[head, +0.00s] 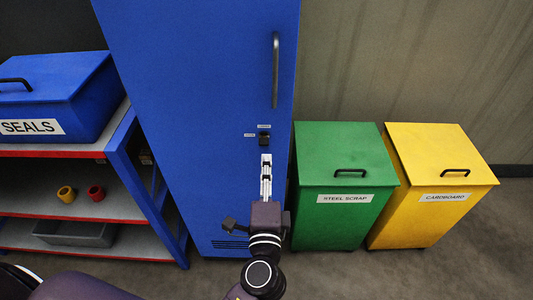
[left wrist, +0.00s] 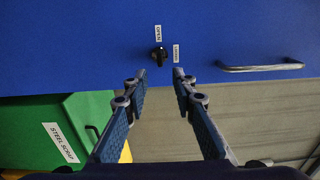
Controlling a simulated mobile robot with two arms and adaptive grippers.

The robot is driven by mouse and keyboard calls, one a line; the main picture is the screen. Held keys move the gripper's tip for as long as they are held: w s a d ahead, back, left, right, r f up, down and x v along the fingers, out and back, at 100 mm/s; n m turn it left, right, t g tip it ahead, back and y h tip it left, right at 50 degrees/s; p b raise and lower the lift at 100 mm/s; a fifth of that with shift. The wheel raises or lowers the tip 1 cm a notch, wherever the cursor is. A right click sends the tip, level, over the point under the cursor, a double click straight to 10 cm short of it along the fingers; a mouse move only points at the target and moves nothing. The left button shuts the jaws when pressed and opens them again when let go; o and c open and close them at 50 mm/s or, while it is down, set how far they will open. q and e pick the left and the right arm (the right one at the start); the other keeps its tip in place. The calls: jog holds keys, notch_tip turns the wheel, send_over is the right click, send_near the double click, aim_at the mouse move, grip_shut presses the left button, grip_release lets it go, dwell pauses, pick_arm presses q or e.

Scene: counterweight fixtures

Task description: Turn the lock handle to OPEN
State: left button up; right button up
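The lock handle (head: 264,139) is a small black knob on the front of the blue cabinet (head: 200,90). In the left wrist view the lock handle (left wrist: 158,56) lies just beyond and between the fingertips. The OPEN label (left wrist: 158,32) is above it there, and a second label (left wrist: 176,53), too small to read surely, is to its right. My left gripper (head: 266,158) is just below the lock handle in the head view. In the left wrist view my left gripper (left wrist: 160,72) is open and empty, apparently short of the handle. My right gripper is not in view.
A long bar handle (head: 275,70) stands out from the cabinet above the lock. A green STEEL SCRAP bin (head: 335,220) and a yellow CARDBOARD bin (head: 430,220) stand at right. A shelf (head: 90,200) with a blue SEALS box (head: 60,95) stands at left.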

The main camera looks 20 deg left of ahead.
pick_arm(q)
jog(key=v, duration=0.4)
dwell(0.4)
jog(key=s+f+n+g+h, duration=0.1)
jog(key=s+f+g, duration=0.2)
jog(key=f, duration=1)
jog(key=s+f+g+h, duration=0.2)
jog(key=s+f+g, duration=0.1)
jog(key=f, duration=0.9)
jog(key=s+f+n+g+h, duration=0.1)
jog(key=s+f+g, duration=0.1)
jog(key=f, duration=1.1)
jog(key=s+a+f+n+g, duration=0.2)
jog(key=s+a+f+n, duration=0.1)
jog(key=s+f, duration=0.4)
jog(key=s+a+f+n+g, duration=0.3)
jog(key=s+f, duration=0.4)
jog(key=s, duration=0.6)
jog(key=s+a+f+n+g+h, duration=0.1)
jog(key=s+a+f+n+g, duration=0.2)
jog(key=s+f, duration=0.4)
jog(key=s+a+n, duration=0.1)
jog(key=s, duration=0.3)
jog(key=shift+a+f+n, duration=0.3)
jog(key=shift+f, duration=0.05)
